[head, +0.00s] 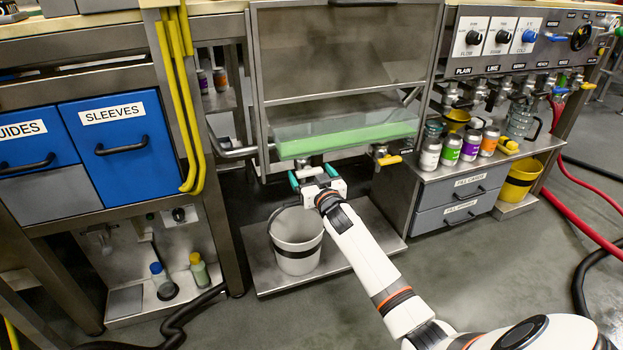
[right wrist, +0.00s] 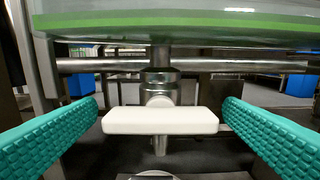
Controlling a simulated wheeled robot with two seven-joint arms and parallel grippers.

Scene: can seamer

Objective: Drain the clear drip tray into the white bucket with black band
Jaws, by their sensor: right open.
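The clear drip tray (head: 330,118), with green liquid low inside it, sits under the steel machine in the head view. Its underside (right wrist: 185,22) spans the top of the right wrist view. Below it is a metal valve (right wrist: 160,90) with a white bar handle (right wrist: 160,121) lying crosswise and a short spout pointing down. My right gripper (head: 312,175) is open just under the tray; its teal fingers stand on both sides of the handle, apart from it. The white bucket with black band (head: 298,262) stands upright below the gripper. My left gripper is not in view.
The bucket stands on a low metal shelf (head: 368,240) with bare room to its right. A yellow-handled valve (head: 388,159) is right of the gripper. A yellow bucket (head: 519,182) stands farther right. Blue drawers (head: 118,137) and yellow hoses (head: 190,100) are left.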

